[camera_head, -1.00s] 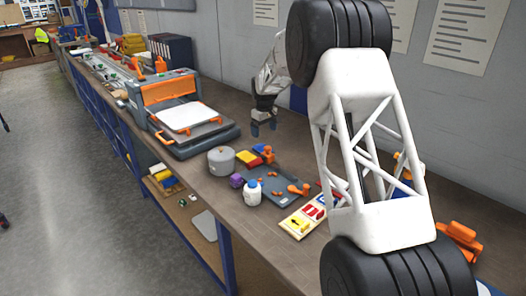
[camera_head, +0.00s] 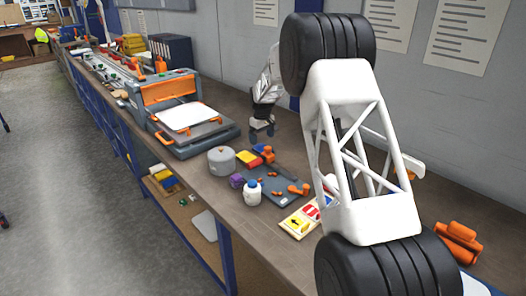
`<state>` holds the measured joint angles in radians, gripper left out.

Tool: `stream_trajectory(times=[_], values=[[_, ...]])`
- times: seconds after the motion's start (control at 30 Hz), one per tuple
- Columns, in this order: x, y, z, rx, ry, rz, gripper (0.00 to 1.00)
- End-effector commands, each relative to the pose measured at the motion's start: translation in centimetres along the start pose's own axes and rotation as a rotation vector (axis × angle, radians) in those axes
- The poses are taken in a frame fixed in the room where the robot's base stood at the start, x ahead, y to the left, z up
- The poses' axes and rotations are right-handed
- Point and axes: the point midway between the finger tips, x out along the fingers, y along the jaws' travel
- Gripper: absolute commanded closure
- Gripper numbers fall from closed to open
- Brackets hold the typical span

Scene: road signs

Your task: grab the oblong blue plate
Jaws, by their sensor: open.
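I cannot clearly make out an oblong blue plate; my white arm hides much of the near bench. A row of small sign plates lies on the bench left of my arm, with a yellow one with a black arrow (camera_head: 296,223) and a red one (camera_head: 312,211). The far end of the row runs behind my arm. My gripper (camera_head: 262,133) hangs above the bench near the wall, behind the tools. Its two dark fingertips are apart with nothing seen between them.
A dark slab (camera_head: 280,190) with orange tools lies mid-bench, beside a white bottle (camera_head: 252,193) and a grey round pot (camera_head: 221,160). An orange-and-grey machine (camera_head: 180,110) stands farther left. Orange parts (camera_head: 458,243) lie at right. Bare bench shows below my gripper.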

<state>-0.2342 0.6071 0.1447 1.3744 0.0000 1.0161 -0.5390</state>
Motion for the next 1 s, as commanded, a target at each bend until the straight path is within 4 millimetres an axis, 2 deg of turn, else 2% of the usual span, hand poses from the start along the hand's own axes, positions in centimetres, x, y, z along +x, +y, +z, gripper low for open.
stream_trajectory(times=[0.43,0.8,1.0], values=[[0.5,0.0,0.0,0.000,0.000,0.000,0.06],[4.3,0.1,0.0,0.000,0.000,0.000,0.06],[5.3,0.1,0.0,0.000,0.000,0.000,0.06]])
